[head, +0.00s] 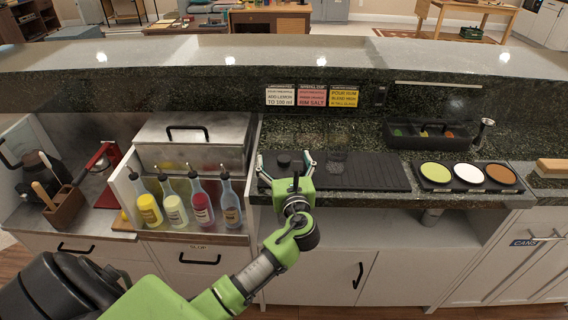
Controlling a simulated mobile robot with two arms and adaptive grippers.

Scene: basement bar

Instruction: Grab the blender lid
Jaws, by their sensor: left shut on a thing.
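My left gripper (284,161) reaches over the dark ribbed mat (372,172) on the counter, its fingers set wide apart. The black blender lid (284,159) is between the fingertips, with a small raised knob on top. The gripper is shut on it. The lid's lower edge is hard to tell from the dark mat, so I cannot tell whether it is lifted. My right gripper is not in view.
Several bottles (202,205) stand at left, below a lidded metal bin (192,145). A tray of three coloured rounds (467,174) and a dark condiment box (430,135) are at right.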

